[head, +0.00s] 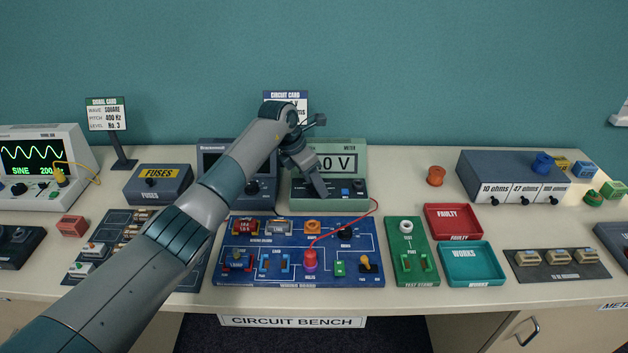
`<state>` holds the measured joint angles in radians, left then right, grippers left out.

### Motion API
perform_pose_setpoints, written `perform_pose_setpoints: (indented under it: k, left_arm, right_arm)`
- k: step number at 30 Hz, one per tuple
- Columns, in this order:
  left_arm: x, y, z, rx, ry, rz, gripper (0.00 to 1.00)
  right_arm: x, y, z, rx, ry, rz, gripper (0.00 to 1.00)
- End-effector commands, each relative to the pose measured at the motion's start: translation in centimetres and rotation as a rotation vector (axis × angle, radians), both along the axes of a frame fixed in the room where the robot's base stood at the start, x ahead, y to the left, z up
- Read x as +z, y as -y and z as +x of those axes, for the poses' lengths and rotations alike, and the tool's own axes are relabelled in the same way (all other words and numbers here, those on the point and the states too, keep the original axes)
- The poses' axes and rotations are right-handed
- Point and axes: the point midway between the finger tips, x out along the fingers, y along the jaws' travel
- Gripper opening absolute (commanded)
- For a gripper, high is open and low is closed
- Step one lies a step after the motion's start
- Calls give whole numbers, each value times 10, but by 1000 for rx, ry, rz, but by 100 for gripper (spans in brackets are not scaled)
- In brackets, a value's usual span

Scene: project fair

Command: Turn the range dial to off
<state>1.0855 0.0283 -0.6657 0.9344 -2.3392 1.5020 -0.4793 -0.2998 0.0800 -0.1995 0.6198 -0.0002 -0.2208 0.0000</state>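The pale green meter (354,151) stands at the back middle of the bench. Its display (347,163) ends in "0 V"; my gripper covers the display's left part. I cannot make out the range dial; my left gripper and wrist cover the panel's left part. My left arm reaches in from the lower left. My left gripper (319,187) points down at the meter's front. Whether its fingers touch anything, or are open or shut, I cannot tell. My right gripper is out of view.
The blue wiring board (299,277) lies in front of the meter, with a red lead looping up to the meter. A dark grey-blue instrument (209,157) stands left of the meter. A green test stand (404,264) and red tray (453,236) lie right.

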Motion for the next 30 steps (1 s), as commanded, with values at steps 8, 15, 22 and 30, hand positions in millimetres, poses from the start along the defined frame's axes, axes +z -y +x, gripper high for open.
perform_pose_setpoints:
  k: [8,15,22,30]
  left_arm:
    - [0,0,0,0,0,0,34]
    - [0,0,0,1,-1,1,8]
    - [-1,-1,0,33,-1,2,8]
    - [-1,-1,-1,159,2,3,8]
  right_arm:
    - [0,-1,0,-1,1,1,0]
    - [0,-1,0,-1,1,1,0]
    - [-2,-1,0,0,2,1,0]
    - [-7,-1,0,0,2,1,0]
